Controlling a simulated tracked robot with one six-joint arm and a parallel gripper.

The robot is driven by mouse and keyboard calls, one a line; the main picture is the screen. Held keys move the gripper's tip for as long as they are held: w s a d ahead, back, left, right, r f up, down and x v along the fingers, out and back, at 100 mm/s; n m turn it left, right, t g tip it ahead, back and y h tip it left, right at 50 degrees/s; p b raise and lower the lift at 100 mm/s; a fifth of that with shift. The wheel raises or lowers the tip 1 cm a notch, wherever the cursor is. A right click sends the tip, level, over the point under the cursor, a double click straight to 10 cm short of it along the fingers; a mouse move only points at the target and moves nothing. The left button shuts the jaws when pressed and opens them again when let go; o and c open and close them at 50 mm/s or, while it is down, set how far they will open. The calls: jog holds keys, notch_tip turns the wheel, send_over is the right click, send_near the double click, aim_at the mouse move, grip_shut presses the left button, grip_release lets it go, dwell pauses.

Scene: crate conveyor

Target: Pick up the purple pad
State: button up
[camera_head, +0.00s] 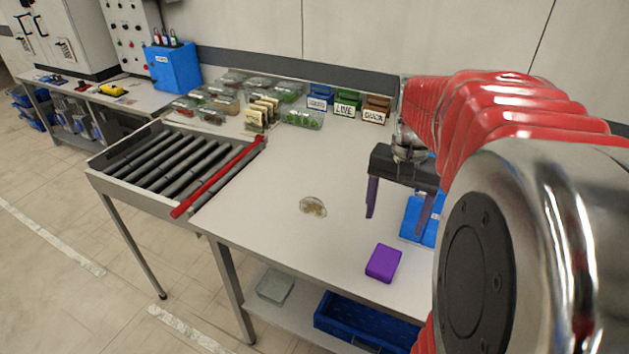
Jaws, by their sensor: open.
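The purple pad (383,263) lies on the light table near its front edge, to the right of the middle of the view. My gripper (395,222) hangs from my red and silver arm above the table, fingers pointing down. Its two dark purple-grey fingers are apart and nothing shows between them. In the picture it is above and slightly right of the pad; the exact height over the table is hard to tell. No part of the pad is hidden.
A small clear dish (313,206) lies left of the pad. A blue object (418,222) sits behind the fingers, partly hidden by my arm. A roller conveyor (165,165) with a red bar (215,180) is at left. Clear boxes (305,119) and labelled bins (347,103) stand at the back.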

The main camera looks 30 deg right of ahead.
dwell(0.3)
send_over(384, 259)
jog(key=shift+s+f, duration=0.1)
jog(key=shift+f, duration=4.25)
jog(key=shift+f, duration=2.6)
jog(key=shift+c, duration=0.2)
jog(key=c, duration=1.1)
